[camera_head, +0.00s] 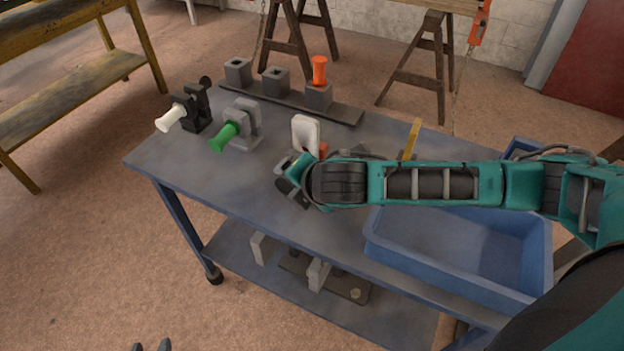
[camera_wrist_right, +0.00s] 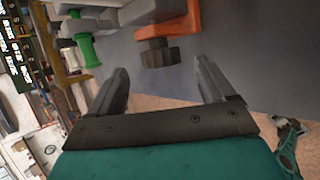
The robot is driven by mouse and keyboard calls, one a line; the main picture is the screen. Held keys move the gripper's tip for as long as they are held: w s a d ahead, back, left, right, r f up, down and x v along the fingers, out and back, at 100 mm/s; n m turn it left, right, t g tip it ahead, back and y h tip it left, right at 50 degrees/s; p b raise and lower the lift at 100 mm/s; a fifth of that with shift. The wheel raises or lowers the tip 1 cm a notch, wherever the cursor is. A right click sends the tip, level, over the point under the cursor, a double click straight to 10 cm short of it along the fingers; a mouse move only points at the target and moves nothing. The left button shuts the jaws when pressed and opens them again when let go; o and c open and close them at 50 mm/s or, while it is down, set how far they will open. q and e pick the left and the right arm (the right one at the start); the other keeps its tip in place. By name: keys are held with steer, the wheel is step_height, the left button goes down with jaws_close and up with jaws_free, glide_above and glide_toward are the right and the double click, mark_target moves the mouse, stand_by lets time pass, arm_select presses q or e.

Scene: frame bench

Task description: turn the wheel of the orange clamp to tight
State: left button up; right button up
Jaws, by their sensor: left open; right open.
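The orange clamp (camera_wrist_right: 182,18) shows at the top of the right wrist view, with its dark ribbed wheel (camera_wrist_right: 158,53) facing my right gripper (camera_wrist_right: 162,80). The open fingers stand apart on either side of the wheel's line, with nothing between them; no contact shows. In the head view only a bit of the orange clamp (camera_head: 323,150) shows beside a pale plate (camera_head: 305,133); my right arm and gripper (camera_head: 287,181) hide the wheel. My left gripper (camera_head: 151,346) is open and empty, its tips at the bottom edge, away from the bench.
A green-handled clamp (camera_head: 241,124) and a white-handled black clamp (camera_head: 194,107) stand left on the blue bench (camera_head: 185,165). Behind is a rail of grey blocks (camera_head: 275,82), one with an orange handle (camera_head: 319,70). A blue bin (camera_head: 460,245) is at right.

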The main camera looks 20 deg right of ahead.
steer(key=v, duration=0.8)
steer(key=shift+r, duration=0.1)
